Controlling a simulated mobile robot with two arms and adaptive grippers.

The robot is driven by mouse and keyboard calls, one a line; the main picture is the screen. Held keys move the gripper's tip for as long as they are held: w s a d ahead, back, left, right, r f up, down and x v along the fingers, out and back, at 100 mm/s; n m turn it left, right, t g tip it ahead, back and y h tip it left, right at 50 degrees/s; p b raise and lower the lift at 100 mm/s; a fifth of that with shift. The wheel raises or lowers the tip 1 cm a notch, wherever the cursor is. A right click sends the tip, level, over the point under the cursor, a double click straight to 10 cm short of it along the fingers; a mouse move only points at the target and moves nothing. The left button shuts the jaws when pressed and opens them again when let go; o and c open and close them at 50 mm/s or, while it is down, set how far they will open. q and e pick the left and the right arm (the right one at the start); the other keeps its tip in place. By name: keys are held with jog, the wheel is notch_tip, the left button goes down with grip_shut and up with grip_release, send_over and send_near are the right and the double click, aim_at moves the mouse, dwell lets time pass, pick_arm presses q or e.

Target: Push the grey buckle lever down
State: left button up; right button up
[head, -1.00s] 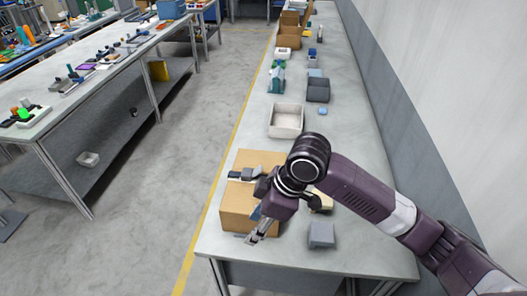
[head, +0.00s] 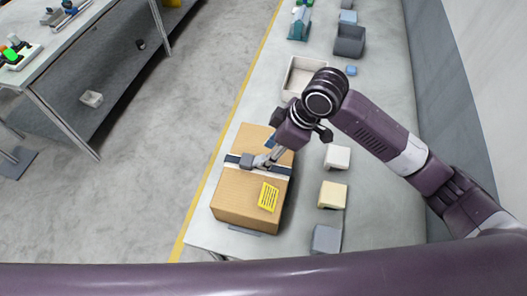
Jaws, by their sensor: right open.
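The grey buckle (head: 247,161) sits on a dark and white strap (head: 283,171) that runs across the top of a cardboard box (head: 238,196). The box rests near the left edge of the grey worktable. My right gripper (head: 270,152) is open and points down over the box, its fingertips close to the right side of the buckle. I cannot tell whether a finger touches the buckle, or how the lever is tilted. My left gripper is not in view.
White (head: 337,157), cream (head: 332,195) and grey (head: 326,239) blocks stand right of the box. An off-white tray (head: 292,79) stands behind it. A yellow label (head: 268,196) is on the box. The wall bounds the right side.

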aim_at(263, 157)
jog(key=shift+p+x, duration=0.45)
jog(key=shift+x, duration=1.85)
jog(key=shift+w, duration=0.1)
jog(key=shift+c, duration=0.6)
grip_shut()
jog(key=shift+d+f+t+y+b, duration=0.3)
jog(key=shift+f+y+b, duration=0.15)
jog(key=shift+y+b, duration=0.35)
jog(key=shift+d+f+y+b, duration=0.15)
jog(key=shift+f+y+b, duration=0.15)
jog(key=shift+y+b, duration=0.65)
jog(key=shift+r+t+y+b, duration=0.15)
jog(key=shift+t+y+b, duration=0.15)
jog(key=shift+b, duration=0.2)
jog(key=shift+r, duration=0.15)
